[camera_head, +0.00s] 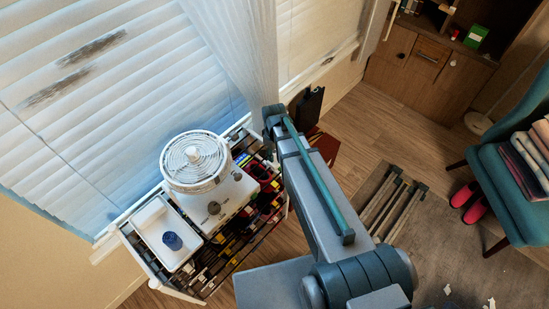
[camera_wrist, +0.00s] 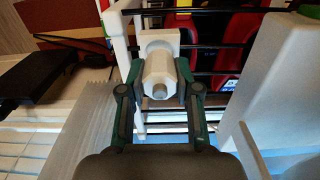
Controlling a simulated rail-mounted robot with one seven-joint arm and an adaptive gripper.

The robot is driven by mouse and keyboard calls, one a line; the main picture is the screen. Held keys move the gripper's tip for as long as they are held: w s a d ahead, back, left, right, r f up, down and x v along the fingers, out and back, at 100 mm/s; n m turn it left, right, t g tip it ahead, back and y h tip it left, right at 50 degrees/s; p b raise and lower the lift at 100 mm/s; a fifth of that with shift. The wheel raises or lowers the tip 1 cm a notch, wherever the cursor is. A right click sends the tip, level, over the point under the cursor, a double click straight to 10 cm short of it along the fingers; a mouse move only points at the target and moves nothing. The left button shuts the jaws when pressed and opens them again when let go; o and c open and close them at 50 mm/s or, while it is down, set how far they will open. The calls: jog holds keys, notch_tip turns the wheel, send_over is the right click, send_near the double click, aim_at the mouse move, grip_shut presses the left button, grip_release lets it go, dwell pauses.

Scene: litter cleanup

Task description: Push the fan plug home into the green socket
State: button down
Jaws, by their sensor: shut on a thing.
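My gripper (camera_wrist: 160,78) is shut on a white, many-sided plug (camera_wrist: 157,69) with a grey round end facing the camera. One finger presses each side of it. A white square block (camera_wrist: 168,37) stands directly beyond the plug; whether they touch cannot be told. In the head view the white fan (camera_head: 195,160) stands on a wire rack; my arm hides the gripper and plug there.
The rack (camera_head: 222,262) also holds a white tray (camera_head: 153,225) with a blue object (camera_head: 172,241). Dark rack bars (camera_wrist: 215,45) and a large white body (camera_wrist: 270,75) lie close to the gripper's right. A window with blinds (camera_head: 100,100) is behind the rack.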

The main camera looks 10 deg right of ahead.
jog(key=shift+r+p, duration=0.55)
jog(key=shift+r, duration=0.7)
